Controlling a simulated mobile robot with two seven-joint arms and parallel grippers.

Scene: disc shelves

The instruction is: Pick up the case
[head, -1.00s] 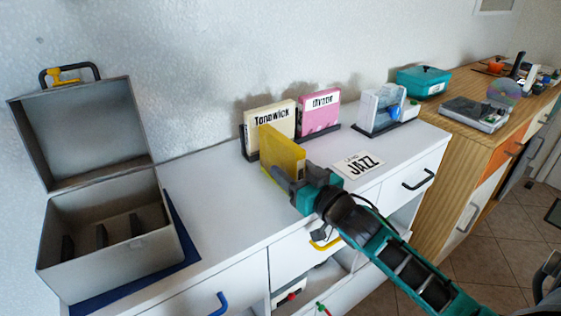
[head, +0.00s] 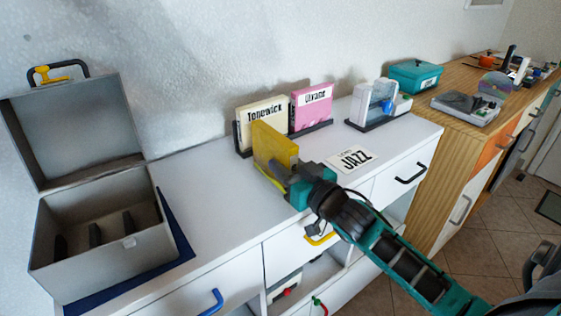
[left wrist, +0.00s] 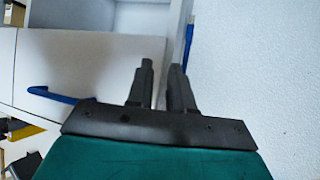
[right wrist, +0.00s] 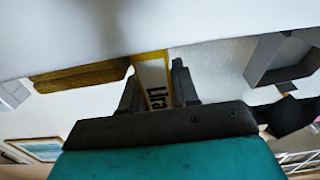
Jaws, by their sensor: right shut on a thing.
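A yellow case (head: 274,148) stands upright at the white cabinet top, in front of the pale Tonewick case. My right gripper (head: 283,174) is shut on it. In the right wrist view the case (right wrist: 153,78) shows its pale, lettered edge between the fingers (right wrist: 157,88). I cannot tell whether its lower edge touches the top. My left gripper (left wrist: 161,88) appears only in the left wrist view, with a narrow empty gap between its fingers, near the white cabinet front.
The Tonewick case (head: 262,117) and a pink case (head: 312,105) stand in dark holders behind. A JAZZ card (head: 352,158) lies to the right. An open grey box (head: 105,255) sits on a blue mat (head: 180,235) at left. White top between is clear.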

